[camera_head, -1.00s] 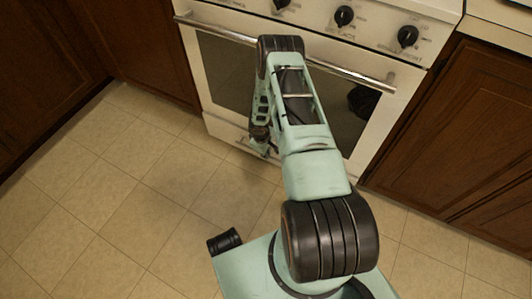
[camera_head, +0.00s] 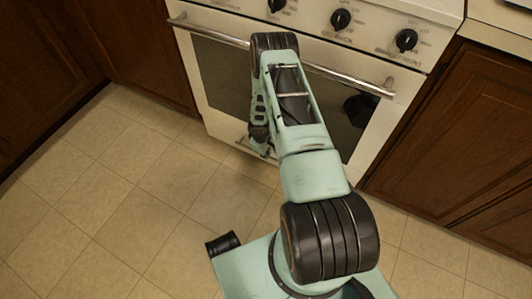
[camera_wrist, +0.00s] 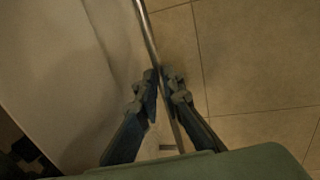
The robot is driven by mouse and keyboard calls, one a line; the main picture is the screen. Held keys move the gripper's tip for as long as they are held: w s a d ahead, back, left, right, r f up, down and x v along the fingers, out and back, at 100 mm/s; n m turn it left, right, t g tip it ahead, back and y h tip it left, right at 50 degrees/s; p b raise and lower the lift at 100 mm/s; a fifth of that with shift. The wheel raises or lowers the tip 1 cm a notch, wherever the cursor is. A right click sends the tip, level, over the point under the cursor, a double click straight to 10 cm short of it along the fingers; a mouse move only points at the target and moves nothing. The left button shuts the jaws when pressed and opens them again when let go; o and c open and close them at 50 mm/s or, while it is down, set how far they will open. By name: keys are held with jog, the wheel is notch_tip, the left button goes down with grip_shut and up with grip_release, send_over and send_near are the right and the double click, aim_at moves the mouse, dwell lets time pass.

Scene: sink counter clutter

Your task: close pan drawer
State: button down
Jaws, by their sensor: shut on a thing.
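The white pan drawer (camera_head: 222,131) is the low panel at the bottom of the stove, below the oven door. My arm hides much of its front, and I cannot tell how far it stands out. Its thin metal handle (camera_wrist: 147,30) runs lengthwise through the wrist view, beside a pale front panel. My gripper (camera_wrist: 160,76) is shut on this handle, with one dark finger on each side of it. In the head view my gripper (camera_head: 263,147) is low in front of the drawer, partly hidden by my arm.
The oven door (camera_head: 225,70) with its long bar handle (camera_head: 345,80) is above the drawer and looks shut. Brown cabinets stand left (camera_head: 130,50) and right (camera_head: 455,130) of the stove. The tiled floor (camera_head: 130,190) in front is clear at left.

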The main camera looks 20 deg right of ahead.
jog(key=shift+w+d+r, duration=0.1)
jog(key=shift+w+d, duration=0.15)
jog(key=shift+w, duration=0.05)
jog(key=c, duration=2)
grip_release()
jog(key=shift+c, duration=0.2)
notch_tip(320, 180, up, 8)
jog(key=s+a, duration=0.1)
jog(key=shift+a, duration=0.2)
jog(key=shift+s, duration=0.1)
